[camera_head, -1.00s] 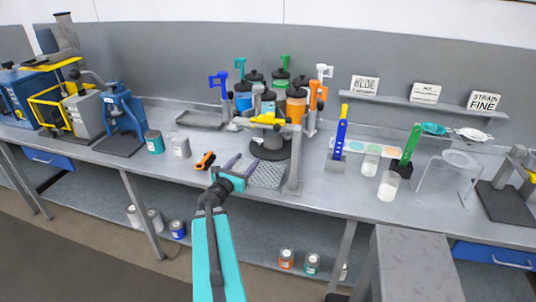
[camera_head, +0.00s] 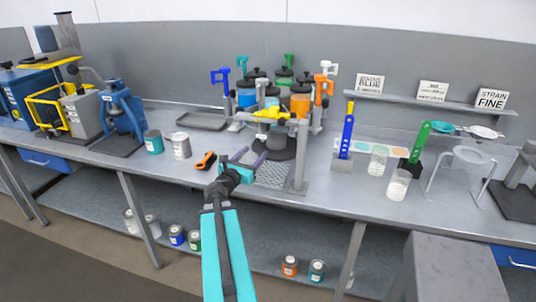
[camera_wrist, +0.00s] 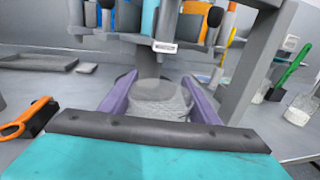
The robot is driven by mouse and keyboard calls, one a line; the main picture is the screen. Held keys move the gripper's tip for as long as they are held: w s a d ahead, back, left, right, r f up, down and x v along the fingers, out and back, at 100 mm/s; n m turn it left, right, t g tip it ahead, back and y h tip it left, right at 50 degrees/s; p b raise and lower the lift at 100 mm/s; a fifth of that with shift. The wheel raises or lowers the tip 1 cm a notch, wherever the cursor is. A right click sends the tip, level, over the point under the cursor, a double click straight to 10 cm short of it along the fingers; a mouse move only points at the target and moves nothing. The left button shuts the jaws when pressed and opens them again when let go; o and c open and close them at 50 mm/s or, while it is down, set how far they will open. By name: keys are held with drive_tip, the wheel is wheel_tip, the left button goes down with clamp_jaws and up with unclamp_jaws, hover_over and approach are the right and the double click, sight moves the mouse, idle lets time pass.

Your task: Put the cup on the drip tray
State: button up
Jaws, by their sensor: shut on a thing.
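My gripper (camera_head: 246,161), with purple fingers and a teal body, reaches over the bench toward the drum stand. In the wrist view, its fingers (camera_wrist: 160,92) are shut on a clear, see-through cup (camera_wrist: 152,88). The cup looks upright and is hard to make out in the head view. The drip tray (camera_head: 273,175), a grey perforated plate, lies at the foot of the stand, just right of my gripper. In the wrist view its mesh shows around and through the cup, so I cannot tell whether the cup touches it.
A grey post (camera_head: 300,160) stands at the tray's right side. An orange-handled tool (camera_head: 205,160) lies left of my gripper. Cups (camera_head: 398,184) stand on the bench at right.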

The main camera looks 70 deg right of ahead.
drive_tip(key=s+d+p, duration=0.1)
drive_tip(key=d, duration=1.1)
drive_tip(key=shift+s, duration=0.15)
wheel_tip(320, 180, down, 4)
drive_tip(key=shift+r+b, duration=0.25)
drive_tip(key=shift+b, duration=0.75)
drive_tip(key=shift+f, duration=0.15)
